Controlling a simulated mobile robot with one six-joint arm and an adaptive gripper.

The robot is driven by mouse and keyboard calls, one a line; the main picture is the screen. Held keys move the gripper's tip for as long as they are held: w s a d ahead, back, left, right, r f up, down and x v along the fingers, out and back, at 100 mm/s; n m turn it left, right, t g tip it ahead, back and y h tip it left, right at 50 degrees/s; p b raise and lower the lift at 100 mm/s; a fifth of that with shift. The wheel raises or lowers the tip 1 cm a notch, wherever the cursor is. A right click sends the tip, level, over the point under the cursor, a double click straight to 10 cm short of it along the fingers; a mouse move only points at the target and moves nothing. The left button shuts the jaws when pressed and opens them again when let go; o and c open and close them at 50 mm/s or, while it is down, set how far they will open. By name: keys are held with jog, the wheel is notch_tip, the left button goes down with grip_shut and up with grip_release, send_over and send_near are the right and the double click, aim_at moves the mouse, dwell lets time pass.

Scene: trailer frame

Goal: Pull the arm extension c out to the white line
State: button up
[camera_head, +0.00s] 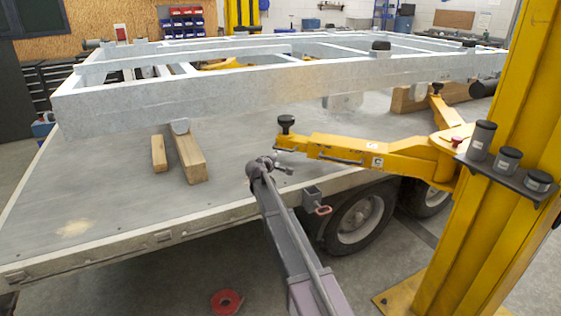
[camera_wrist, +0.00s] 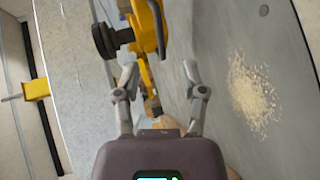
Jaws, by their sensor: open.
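The yellow lift arm marked C (camera_head: 400,163) reaches left from the yellow post over the trailer deck. Its narrower extension (camera_head: 308,146) ends in a round black pad (camera_head: 286,121). The white line cannot be made out. My gripper (camera_head: 284,167) is open and empty, just below and in front of the extension's end in the head view. In the wrist view my gripper (camera_wrist: 161,72) has its two fingers spread. The yellow extension (camera_wrist: 148,28) and the black pad (camera_wrist: 104,40) lie beyond the fingertips, up and left of centre. Nothing is between the fingers.
The pale metal frame (camera_head: 250,100) stands above the trailer deck (camera_head: 110,190) behind the extension. Wooden blocks (camera_head: 188,158) lie under it. The yellow post (camera_head: 505,150) with a black holder blocks the right. A red coil (camera_head: 227,301) lies on the floor.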

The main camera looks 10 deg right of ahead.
aim_at(283, 149)
jog(key=w+a, duration=0.1)
jog(key=w+a+f+n+t+b, duration=0.1)
jog(key=shift+w, duration=0.4)
jog(key=shift+w, duration=0.1)
jog(key=b+x, duration=0.3)
jog(key=x, duration=1)
jog(key=shift+w+d+f, duration=0.1)
jog(key=shift+w, duration=0.2)
